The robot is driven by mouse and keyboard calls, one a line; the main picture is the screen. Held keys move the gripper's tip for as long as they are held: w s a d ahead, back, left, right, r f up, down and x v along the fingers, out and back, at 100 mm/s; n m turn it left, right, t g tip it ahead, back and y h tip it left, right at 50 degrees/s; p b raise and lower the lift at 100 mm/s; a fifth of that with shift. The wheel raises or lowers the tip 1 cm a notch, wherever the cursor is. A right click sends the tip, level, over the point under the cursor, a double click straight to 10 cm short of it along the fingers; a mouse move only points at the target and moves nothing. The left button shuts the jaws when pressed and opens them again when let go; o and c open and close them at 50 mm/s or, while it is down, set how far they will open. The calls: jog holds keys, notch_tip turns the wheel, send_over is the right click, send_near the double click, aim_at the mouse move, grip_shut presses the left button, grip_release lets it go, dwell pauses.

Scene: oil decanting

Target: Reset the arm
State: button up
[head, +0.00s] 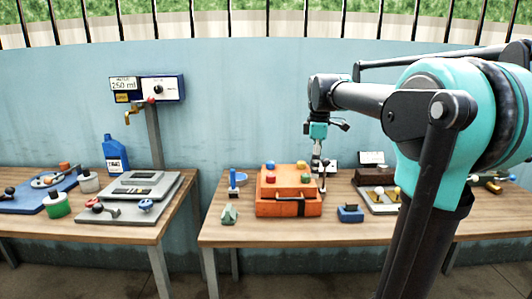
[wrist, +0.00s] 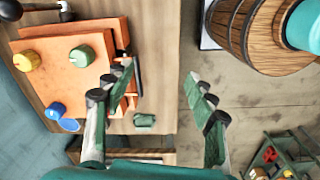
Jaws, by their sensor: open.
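My gripper (head: 317,158) hangs from my arm over the right table in the head view, close to the back right side of an orange box; it is small there. In the wrist view my gripper (wrist: 160,85) shows two green fingers spread wide apart, with nothing between them. The left finger overlaps the orange box (wrist: 115,35) in the picture. The orange box (head: 275,208) stands on the right table with coloured knobs on top.
The right table (head: 235,260) also holds a small blue block (head: 350,213) and a green piece (head: 229,214). The left table (head: 120,232) carries a blue bottle (head: 115,155) and a grey scale-like device (head: 135,190). A wooden barrel (wrist: 265,35) stands on the floor in the wrist view.

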jog(key=s+d+f+m+t, duration=0.1)
jog(key=s+f+m+t, duration=0.1)
jog(key=s+f+m, duration=0.5)
jog(key=s+d+f+m+t, duration=0.1)
jog(key=s+f+m+t, duration=0.1)
jog(key=s+f+m, duration=0.6)
jog(key=s+f, duration=0.3)
jog(key=f, duration=0.3)
jog(key=s+f, duration=0.2)
jog(key=f, duration=0.5)
jog(key=shift+s+d+f, duration=0.2)
jog(key=shift+s+d, duration=0.2)
